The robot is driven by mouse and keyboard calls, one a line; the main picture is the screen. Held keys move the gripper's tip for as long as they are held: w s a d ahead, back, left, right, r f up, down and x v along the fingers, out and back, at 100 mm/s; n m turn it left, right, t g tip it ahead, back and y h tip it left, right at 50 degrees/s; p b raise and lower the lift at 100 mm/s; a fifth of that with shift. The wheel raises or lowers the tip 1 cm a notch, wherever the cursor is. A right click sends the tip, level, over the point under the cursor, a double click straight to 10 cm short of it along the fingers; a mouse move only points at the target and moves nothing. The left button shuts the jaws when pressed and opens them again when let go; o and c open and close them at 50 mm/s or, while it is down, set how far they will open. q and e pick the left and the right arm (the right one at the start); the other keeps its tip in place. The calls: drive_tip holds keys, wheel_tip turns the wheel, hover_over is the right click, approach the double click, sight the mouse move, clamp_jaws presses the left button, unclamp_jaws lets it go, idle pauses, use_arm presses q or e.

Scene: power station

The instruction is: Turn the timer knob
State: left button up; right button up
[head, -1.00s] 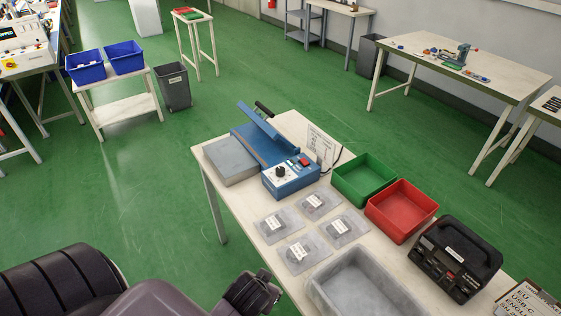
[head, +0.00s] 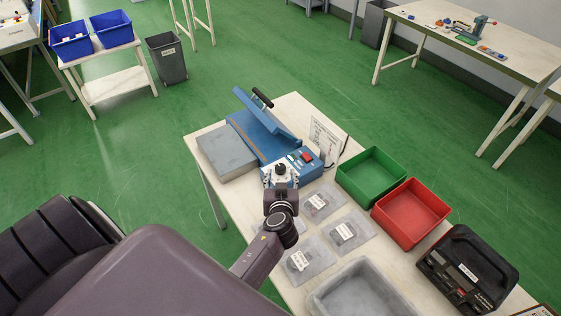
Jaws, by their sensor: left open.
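The blue machine (head: 266,133) stands on the table with its hinged arm raised. Its control box (head: 309,172) faces the front and carries a red switch (head: 307,156). The black timer knob (head: 281,168) is at the left of that box's front. My left gripper (head: 280,173) is open, with its fingers at the knob, one on each side in this view. Whether the fingers touch the knob I cannot tell. The gripper hides the lower left of the box's front. My right gripper is not in view.
A grey block (head: 226,152) lies left of the machine, and a paper sign (head: 325,139) stands behind it. Clear bags (head: 320,200) lie in front. Green (head: 371,177) and red (head: 411,214) bins, a grey tray (head: 365,290) and a black case (head: 467,270) fill the right side.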

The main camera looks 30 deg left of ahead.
sight(280, 167)
use_arm(q)
drive_tip(key=shift+w+a+r, duration=0.15)
drive_tip(key=shift+w+a, duration=0.1)
drive_tip(key=x, duration=0.3)
drive_tip(key=shift+w+a+f+p, duration=0.3)
drive_tip(key=shift+w+a+f, duration=0.25)
drive_tip(key=shift+w+f, duration=0.3)
drive_tip(key=shift+w+a, duration=0.15)
drive_tip(key=shift+w, duration=0.05)
drive_tip(key=shift+c, duration=0.2)
drive_tip(key=c, duration=1)
drive_tip(key=shift+c, duration=0.6)
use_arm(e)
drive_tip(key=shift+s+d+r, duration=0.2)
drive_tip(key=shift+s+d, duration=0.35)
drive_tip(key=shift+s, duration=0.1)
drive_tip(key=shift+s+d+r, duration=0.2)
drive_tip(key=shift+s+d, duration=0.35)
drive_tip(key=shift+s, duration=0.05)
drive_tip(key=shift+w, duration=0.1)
